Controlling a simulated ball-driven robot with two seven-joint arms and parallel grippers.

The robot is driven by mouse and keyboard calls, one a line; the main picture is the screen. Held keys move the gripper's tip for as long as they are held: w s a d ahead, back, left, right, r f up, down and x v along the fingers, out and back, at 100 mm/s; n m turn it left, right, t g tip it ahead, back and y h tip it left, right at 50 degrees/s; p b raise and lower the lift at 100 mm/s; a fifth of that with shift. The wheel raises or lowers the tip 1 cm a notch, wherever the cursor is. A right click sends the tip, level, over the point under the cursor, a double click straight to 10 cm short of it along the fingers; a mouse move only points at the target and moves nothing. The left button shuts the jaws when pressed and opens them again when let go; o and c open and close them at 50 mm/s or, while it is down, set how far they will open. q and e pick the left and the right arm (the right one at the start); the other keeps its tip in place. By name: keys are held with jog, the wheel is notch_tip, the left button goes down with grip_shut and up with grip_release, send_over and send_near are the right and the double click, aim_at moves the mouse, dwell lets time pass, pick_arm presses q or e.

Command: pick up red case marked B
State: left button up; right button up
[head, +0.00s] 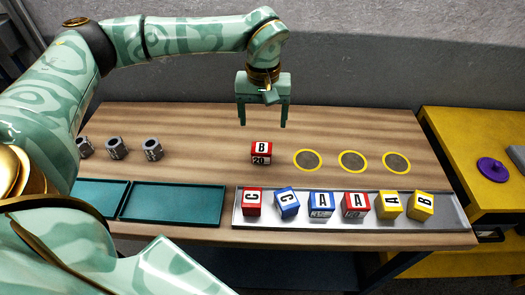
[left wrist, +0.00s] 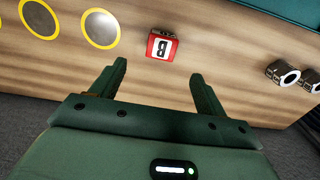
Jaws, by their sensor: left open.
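The red case marked B (head: 261,153) stands on the wooden table, left of a row of yellow-ringed dark circles. Its front also carries the number 20. My left gripper (head: 262,122) is open and empty, above the case in the head view and apart from it. In the left wrist view the red case (left wrist: 162,46) lies beyond and between the open fingers of the left gripper (left wrist: 158,80), not touching them. My right gripper is not in view.
A grey tray (head: 455,222) in front holds several red, blue and yellow lettered cases. Two teal trays (head: 172,204) lie left of it. Yellow-ringed circles (head: 308,160) are bare. A purple disc (head: 493,169) lies on the yellow surface at right.

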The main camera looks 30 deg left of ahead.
pick_arm(q)
jog(key=b, duration=0.1)
send_over(262, 147)
notch_tip(262, 147, down, 6)
jog(key=shift+w+d+r, duration=0.1)
jog(key=shift+r, duration=0.05)
jog(key=shift+f, duration=0.4)
notch_tip(262, 147, down, 5)
jog(key=shift+b, duration=0.9)
jog(key=shift+s+r, duration=0.1)
jog(key=shift+s, duration=0.1)
jog(key=shift+c, duration=0.6)
jog(key=c, duration=1)
jog(key=shift+c, duration=0.2)
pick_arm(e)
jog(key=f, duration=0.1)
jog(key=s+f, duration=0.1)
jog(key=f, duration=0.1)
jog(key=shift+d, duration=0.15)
pick_arm(q)
jog(key=shift+r, duration=0.1)
